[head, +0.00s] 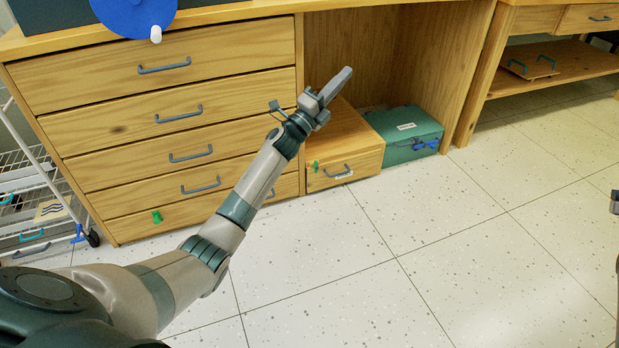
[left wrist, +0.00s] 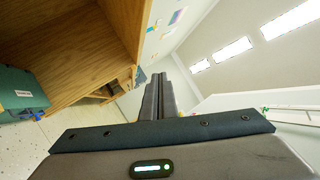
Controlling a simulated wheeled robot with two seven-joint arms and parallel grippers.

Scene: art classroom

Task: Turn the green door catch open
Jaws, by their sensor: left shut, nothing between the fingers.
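A small green catch (head: 316,167) sits upright on the front of a low wooden cabinet (head: 358,160) in the desk's open bay, left of its grey handle. A second green piece (head: 157,217) is on the bottom drawer at the left; I cannot tell which one is the door catch. My left gripper (head: 345,74) is shut and empty, raised in front of the bay and above the low cabinet in the picture, apart from both green pieces. Its closed fingers also show in the left wrist view (left wrist: 158,98); no green catch shows there.
A green case (head: 405,132) with a blue latch stands right of the low cabinet; it also shows in the left wrist view (left wrist: 22,90). Wooden drawers (head: 180,115) with grey handles fill the left. A wire cart (head: 35,195) stands far left. The tiled floor (head: 400,230) in front is clear.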

